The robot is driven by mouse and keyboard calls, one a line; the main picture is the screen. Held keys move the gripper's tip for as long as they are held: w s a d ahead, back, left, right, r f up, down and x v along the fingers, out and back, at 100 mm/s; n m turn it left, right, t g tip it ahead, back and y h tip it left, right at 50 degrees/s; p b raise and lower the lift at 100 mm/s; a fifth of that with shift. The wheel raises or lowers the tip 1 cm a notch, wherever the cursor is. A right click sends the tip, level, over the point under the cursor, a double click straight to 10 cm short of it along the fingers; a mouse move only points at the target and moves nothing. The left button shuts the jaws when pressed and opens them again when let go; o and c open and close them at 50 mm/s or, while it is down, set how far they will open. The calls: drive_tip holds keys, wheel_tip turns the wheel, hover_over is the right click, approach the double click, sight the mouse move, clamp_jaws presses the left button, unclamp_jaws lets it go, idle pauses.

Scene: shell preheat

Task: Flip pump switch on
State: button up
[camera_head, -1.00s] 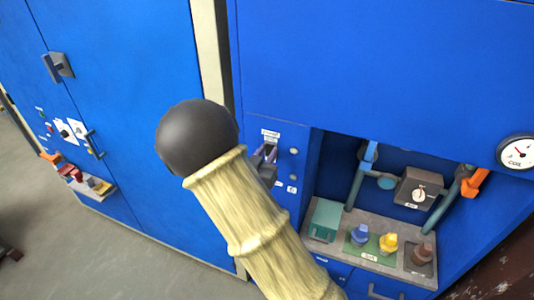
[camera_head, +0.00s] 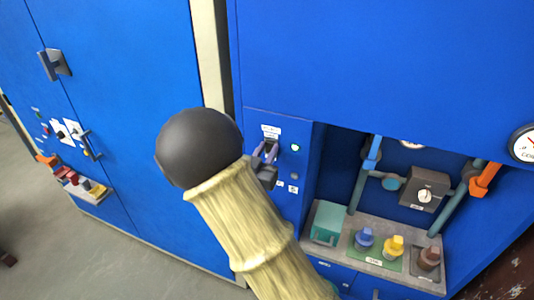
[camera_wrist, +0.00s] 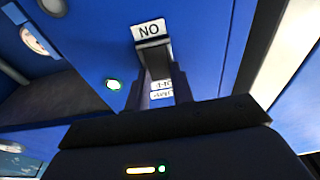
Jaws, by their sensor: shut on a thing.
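The pump switch (camera_wrist: 152,46) is a dark lever on a narrow blue panel. In the wrist view it lies against a white label that reads ON upside down. My gripper (camera_wrist: 157,80) is shut on the lever, with a dark finger on each side of it. In the head view my gripper (camera_head: 265,154) is at the panel, and its fingers hide most of the switch. A round indicator light (camera_head: 295,147) beside the switch glows green, and it also glows in the wrist view (camera_wrist: 113,84). A second, grey lamp (camera_head: 294,175) below it is unlit.
Right of the panel is a recess with pipes, a grey knob box (camera_head: 422,190), a teal box (camera_head: 328,222) and blue, yellow and brown knobs on a grey shelf. A blue cabinet with a handle (camera_head: 54,64) stands left. My own arm covers the middle of the head view.

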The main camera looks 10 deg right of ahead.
drive_tip(key=o, duration=1)
drive_tip(key=shift+s+f, duration=0.1)
drive_tip(key=b+v, duration=0.4)
drive_tip(key=v, duration=1.3)
drive_tip(key=shift+s, duration=0.15)
